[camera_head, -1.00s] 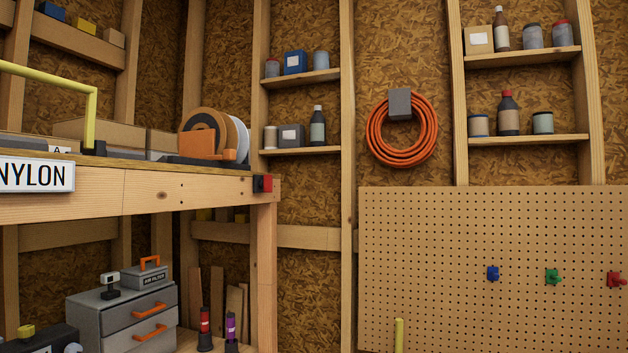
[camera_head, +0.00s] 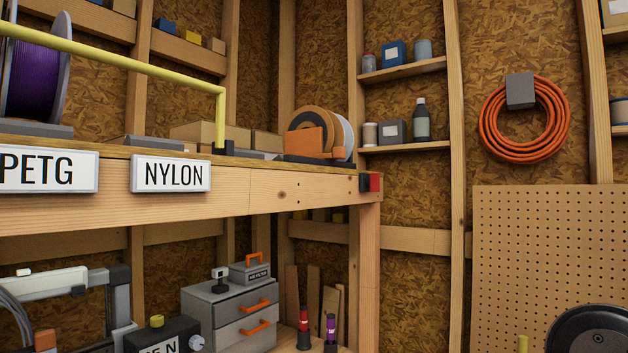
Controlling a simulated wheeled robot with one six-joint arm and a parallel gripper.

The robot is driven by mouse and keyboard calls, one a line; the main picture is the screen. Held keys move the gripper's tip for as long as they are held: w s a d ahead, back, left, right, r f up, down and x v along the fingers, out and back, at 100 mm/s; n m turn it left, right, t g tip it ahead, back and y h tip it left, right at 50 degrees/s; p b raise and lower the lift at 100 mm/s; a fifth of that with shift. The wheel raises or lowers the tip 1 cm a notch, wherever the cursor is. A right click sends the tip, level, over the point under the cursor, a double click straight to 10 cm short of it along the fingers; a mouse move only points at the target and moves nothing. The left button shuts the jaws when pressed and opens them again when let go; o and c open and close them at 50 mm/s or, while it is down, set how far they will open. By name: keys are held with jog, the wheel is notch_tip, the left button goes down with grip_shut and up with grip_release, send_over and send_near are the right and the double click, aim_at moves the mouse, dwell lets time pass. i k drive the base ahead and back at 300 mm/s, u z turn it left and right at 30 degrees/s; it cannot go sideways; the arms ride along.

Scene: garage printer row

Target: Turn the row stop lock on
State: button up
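A small red block with a black back part (camera_head: 371,182) is fixed on the right end of the wooden bench's front beam. It looks like the row stop, but its lock and setting are too small to make out. My gripper is not in view. A dark round part (camera_head: 590,332), probably a link of my arm, shows at the bottom right corner in front of the pegboard. It is well apart from the red block in the picture.
The bench beam (camera_head: 280,190) carries PETG and NYLON signs. A yellow rail (camera_head: 130,68) runs above it. A grey drawer box (camera_head: 232,318) and a black unit (camera_head: 165,335) stand below. A pegboard (camera_head: 540,240) and orange hose (camera_head: 490,125) are on the right.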

aim_at(374, 182)
jog(key=u, duration=0.25)
jog(key=i, duration=0.7)
jog(key=z, duration=0.65)
jog(key=i, duration=0.7)
jog(key=z, duration=0.2)
